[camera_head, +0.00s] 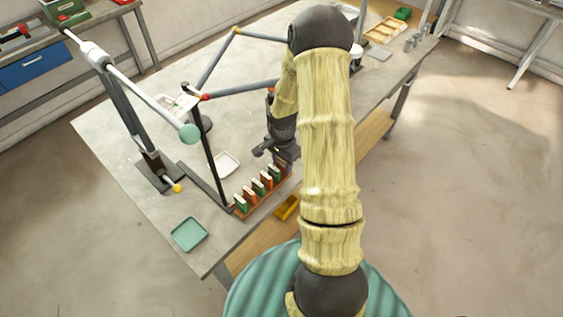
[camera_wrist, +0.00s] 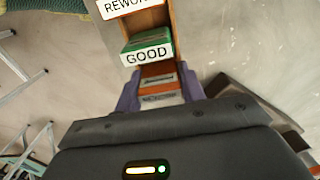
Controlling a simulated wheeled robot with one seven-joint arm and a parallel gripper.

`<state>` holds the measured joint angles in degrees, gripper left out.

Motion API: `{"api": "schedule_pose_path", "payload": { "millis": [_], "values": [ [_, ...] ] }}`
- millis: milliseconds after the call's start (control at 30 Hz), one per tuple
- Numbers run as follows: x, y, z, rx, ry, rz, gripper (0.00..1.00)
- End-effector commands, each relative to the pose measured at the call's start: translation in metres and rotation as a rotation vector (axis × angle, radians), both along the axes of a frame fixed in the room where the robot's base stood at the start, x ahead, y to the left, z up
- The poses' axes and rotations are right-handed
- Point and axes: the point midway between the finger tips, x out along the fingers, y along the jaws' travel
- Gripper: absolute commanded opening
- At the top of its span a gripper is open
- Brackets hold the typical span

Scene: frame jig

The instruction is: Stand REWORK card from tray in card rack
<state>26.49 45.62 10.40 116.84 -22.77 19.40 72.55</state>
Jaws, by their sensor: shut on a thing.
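The wooden card rack (camera_head: 241,213) stands near the table's front edge and holds a row of green and orange cards. In the wrist view, a white REWORK label (camera_wrist: 128,5) and a green GOOD card (camera_wrist: 147,46) stand in the rack. My gripper (camera_wrist: 158,97) is shut on an orange card (camera_wrist: 157,80) between its purple fingers, at the rack's end just behind the GOOD card. That card's label is not readable. The head view shows my gripper (camera_head: 281,164) at the rack's far right end; I cannot tell whether the card is seated.
A white tray (camera_head: 227,164) lies left of the rack, a teal tray (camera_head: 189,234) at the front left corner, and a yellow bin (camera_head: 287,207) right of the rack. A jointed frame with dark bars (camera_head: 206,186) stands close by on the left. My arm hides the table's middle right.

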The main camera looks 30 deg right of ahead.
Motion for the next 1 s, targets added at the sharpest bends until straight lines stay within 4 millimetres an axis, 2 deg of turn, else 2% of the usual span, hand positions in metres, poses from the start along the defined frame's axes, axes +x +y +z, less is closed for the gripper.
{"api": "schedule_pose_path", "payload": {
  "millis": [467,500,600,1000],
  "values": [
    [0.0005,0.0018,-0.0006,0.000,0.000,0.004,0.18],
    [0.0004,0.0018,-0.0006,0.000,0.000,0.004,0.43],
    [0.0004,0.0015,-0.0006,0.000,0.000,0.004,0.63],
    [0.0004,0.0001,0.0033,-0.001,0.000,0.001,0.65]
  ]
}}
